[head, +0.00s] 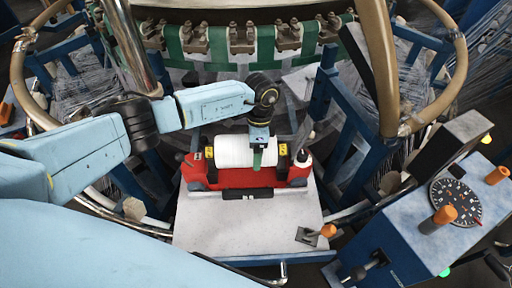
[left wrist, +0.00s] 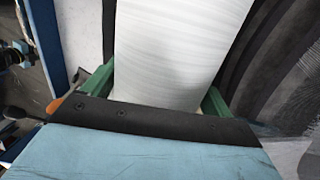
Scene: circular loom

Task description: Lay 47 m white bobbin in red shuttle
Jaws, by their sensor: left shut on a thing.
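The red shuttle (head: 232,180) lies lengthwise on a pale grey board, with a black, yellow-marked holder near each end. The white bobbin (head: 231,151) is level, lined up with the shuttle, and sits between the two holders. I cannot tell whether it rests in the shuttle or is just above it. My left gripper (head: 258,158) comes down over the bobbin's right part, with a green finger in front of it. In the left wrist view the white bobbin (left wrist: 180,50) fills the space between the green fingers. The gripper is shut on it. My right gripper is out of view.
The grey board (head: 240,230) is clear in front of the shuttle, except for a small clamp with an orange knob (head: 327,231) at its right corner. A blue control box (head: 430,235) with a dial stands at right. Loom frame and hoops stand behind.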

